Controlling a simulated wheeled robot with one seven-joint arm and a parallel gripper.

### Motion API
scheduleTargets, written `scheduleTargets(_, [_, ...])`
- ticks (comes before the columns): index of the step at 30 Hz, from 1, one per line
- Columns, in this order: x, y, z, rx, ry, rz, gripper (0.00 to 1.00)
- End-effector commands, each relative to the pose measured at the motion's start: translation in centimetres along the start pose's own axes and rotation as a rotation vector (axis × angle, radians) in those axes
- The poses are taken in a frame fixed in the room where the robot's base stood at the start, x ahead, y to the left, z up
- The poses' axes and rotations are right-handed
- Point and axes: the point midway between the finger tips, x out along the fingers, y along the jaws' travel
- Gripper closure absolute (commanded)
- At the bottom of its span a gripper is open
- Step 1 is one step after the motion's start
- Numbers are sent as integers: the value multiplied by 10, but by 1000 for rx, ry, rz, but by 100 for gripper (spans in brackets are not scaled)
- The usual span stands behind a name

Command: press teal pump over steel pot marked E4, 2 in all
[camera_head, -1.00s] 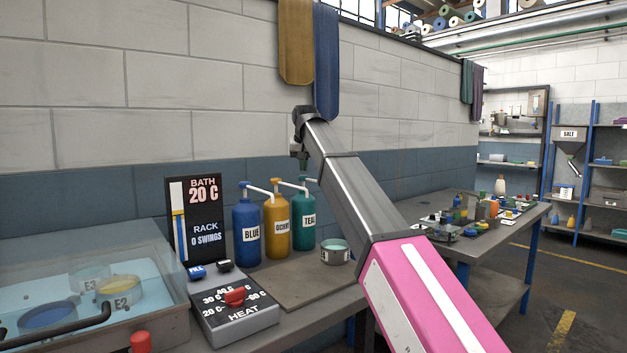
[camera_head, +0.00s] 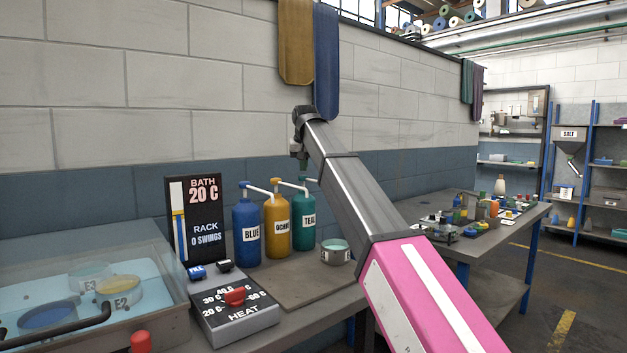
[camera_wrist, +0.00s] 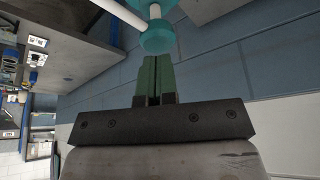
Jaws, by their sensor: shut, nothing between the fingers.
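The teal pump bottle (camera_head: 303,229), labelled TEAL, stands at the right end of a row of three pumps on the bench. A steel pot (camera_head: 337,252) with teal inside stands just right of its foot; its mark is too small to read. My gripper (camera_head: 301,165) is above the teal pump's head, pointing down. In the wrist view my gripper (camera_wrist: 157,62) shows its green fingers shut together and empty, with the tips at the teal pump head (camera_wrist: 158,38). Whether they touch it I cannot tell. A white spout (camera_wrist: 126,14) runs off the head.
The blue pump (camera_head: 247,234) and ochre pump (camera_head: 276,226) stand close on the left. A heat control box (camera_head: 236,312), a bath display (camera_head: 195,218) and a clear-lidded bath (camera_head: 160,285) with pots are further left. The wall is close behind.

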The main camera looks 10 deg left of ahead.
Motion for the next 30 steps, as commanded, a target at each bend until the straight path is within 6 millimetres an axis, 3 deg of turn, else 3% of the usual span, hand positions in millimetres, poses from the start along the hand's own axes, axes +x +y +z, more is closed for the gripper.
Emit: scheduleTargets(30, [24, 0, 11, 0, -2, 0, 100])
